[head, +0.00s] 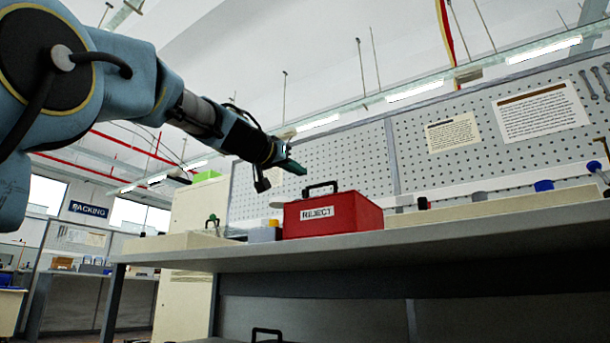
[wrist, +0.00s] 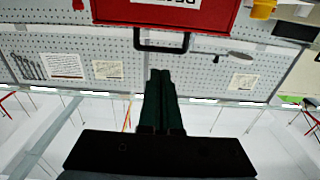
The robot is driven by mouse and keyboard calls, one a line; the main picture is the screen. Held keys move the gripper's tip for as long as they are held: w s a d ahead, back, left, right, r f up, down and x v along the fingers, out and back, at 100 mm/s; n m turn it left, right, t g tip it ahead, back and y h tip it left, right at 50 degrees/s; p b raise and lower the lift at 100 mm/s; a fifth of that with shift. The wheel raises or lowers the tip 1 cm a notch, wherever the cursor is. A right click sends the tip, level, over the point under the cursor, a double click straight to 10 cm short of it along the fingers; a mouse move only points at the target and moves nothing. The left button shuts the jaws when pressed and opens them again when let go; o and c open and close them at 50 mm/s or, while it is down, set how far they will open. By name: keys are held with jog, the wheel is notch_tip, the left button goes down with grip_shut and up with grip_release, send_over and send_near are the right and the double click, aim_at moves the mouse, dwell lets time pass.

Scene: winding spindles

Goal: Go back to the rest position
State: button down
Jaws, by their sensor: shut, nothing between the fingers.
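My gripper (head: 293,167) is at the end of my arm, which reaches in from the upper left in the head view. It is up in the air, above and to the left of the red REJECT box (head: 333,215). In the wrist view the green fingers of my gripper (wrist: 160,72) are together with nothing between them. The wrist picture is upside down, and the red box (wrist: 165,12) with its black handle shows at its top. The fingers look apart from the handle.
The grey workbench (head: 400,245) carries the box, a pale tray (head: 180,242) at left and a long pale tray (head: 500,207) at right with several coloured-topped items. A pegboard (head: 360,160) with notices and wrenches stands behind. The space above the bench is free.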

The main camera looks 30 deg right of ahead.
jog(key=shift+s+a+f, duration=0.25)
jog(key=shift+a, duration=0.15)
jog(key=shift+w+f, duration=0.1)
jog(key=w+a+f+n+y+p, duration=0.2)
jog(key=w+a+f+y+p, duration=0.15)
jog(key=f, duration=0.25)
jog(key=w+a+f+n+y+p, duration=0.1)
jog(key=w+a+f+y+p, duration=0.1)
jog(key=w+f, duration=0.4)
jog(key=a+f+n+g+y+p, duration=0.1)
jog(key=a+f+n+y+p, duration=0.1)
jog(key=a+f, duration=0.45)
jog(key=a+f+n+y+p, duration=0.1)
jog(key=a+f+y+p, duration=0.15)
jog(key=f, duration=0.65)
jog(key=s+a+f+n+g+y+p, duration=0.3)
jog(key=s+a+f+p, duration=0.15)
jog(key=a+f, duration=0.8)
jog(key=s+a+f+n+g+y+p, duration=0.1)
jog(key=s+a+f+g+p, duration=0.15)
jog(key=s+a, duration=0.3)
jog(key=s+a+f+n+g+y+p, duration=0.1)
jog(key=s+a+f+y+p, duration=0.1)
jog(key=s+a+f, duration=0.4)
notch_tip(320, 180, up, 39)
jog(key=s+p, duration=0.2)
jog(key=p, duration=3.5)
jog(key=shift+d, duration=0.4)
